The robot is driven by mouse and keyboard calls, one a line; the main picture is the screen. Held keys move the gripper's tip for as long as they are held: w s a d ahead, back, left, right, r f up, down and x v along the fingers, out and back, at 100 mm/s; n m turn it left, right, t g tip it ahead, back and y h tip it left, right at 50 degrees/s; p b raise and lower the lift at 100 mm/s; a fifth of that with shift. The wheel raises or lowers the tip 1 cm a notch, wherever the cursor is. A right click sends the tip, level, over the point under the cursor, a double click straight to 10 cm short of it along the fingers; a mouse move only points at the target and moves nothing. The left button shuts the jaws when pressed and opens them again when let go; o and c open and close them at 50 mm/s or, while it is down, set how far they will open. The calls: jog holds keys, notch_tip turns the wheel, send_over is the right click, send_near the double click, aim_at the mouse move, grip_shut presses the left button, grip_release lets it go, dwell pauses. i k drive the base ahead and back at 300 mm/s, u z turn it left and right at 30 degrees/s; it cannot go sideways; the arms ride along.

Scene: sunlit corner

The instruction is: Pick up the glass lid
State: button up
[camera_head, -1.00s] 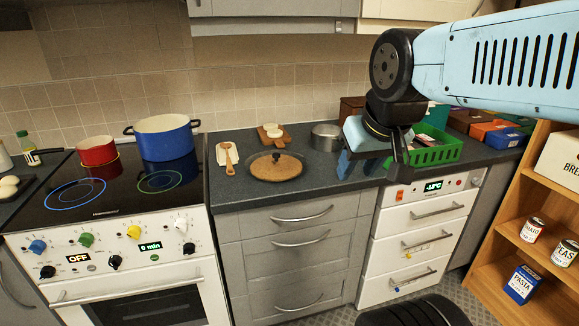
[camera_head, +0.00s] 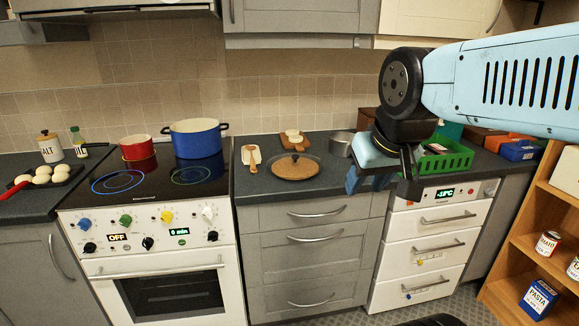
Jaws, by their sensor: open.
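The glass lid (camera_head: 295,167) is a round, see-through disc with a dark rim and a small dark knob. It lies on the dark counter, looking brownish over what may be a round board beneath. My gripper (camera_head: 378,182) hangs at the right of the lid, pointing down near the counter's front edge, clear of it. The gripper is open, with nothing seen between its fingers; part of it is hidden by my own wrist.
A blue pot (camera_head: 195,139) and red pot (camera_head: 137,148) stand on the stove. A green crate (camera_head: 447,161) stands right of my gripper.

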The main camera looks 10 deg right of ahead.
aim_at(293, 165)
jog(key=u, duration=0.05)
jog(key=i, duration=0.9)
jog(key=z, duration=0.1)
